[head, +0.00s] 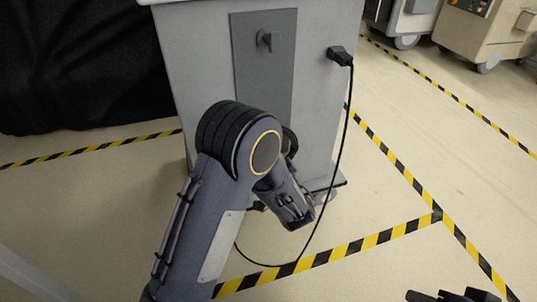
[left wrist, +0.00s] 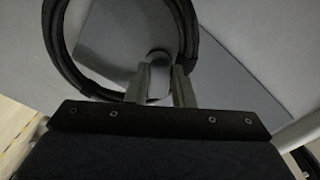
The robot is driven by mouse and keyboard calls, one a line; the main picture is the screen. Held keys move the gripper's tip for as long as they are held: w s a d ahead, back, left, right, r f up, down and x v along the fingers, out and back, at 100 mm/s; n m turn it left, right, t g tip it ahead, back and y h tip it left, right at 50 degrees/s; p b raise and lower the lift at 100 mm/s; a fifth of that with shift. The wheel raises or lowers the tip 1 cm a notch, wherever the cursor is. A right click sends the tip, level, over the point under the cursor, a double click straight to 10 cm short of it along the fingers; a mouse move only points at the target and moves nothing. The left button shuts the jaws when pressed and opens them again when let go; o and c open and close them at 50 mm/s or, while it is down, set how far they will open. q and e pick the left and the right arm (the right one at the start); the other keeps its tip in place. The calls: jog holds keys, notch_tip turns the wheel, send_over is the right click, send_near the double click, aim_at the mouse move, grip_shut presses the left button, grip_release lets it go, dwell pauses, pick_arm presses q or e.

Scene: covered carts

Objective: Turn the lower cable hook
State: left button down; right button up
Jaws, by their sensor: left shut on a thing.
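The grey cart (head: 205,70) has a darker panel (head: 262,75) with the upper cable hook (head: 268,40) near its top. My left arm covers the lower part of the panel, so the lower hook is hidden in the head view. In the left wrist view, my left gripper (left wrist: 160,84) has its two fingers on either side of the lower cable hook (left wrist: 158,60) and is shut on it. A dark coiled cable (left wrist: 62,55) loops around the hook and fingers. A dark part of my right gripper (head: 455,296) shows at the bottom right edge; its jaws are unclear.
A black plug (head: 340,56) sits in the cart's right side, with its cable (head: 344,140) hanging to the floor. Black covers (head: 80,70) stand at left. Other carts (head: 490,30) stand at back right. Striped tape (head: 330,254) marks the open floor.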

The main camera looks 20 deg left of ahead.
pick_arm(q)
jog(key=n, duration=0.3)
jog(key=d+n, duration=0.1)
jog(key=n, duration=0.3)
jog(key=w+f+n, duration=0.1)
jog(key=n, duration=0.3)
jog(key=shift+d+f, duration=0.1)
jog(key=shift+d, duration=0.2)
jog(key=shift+n, duration=0.4)
jog(key=c, duration=1.2)
grip_release()
jog(key=shift+c, duration=0.2)
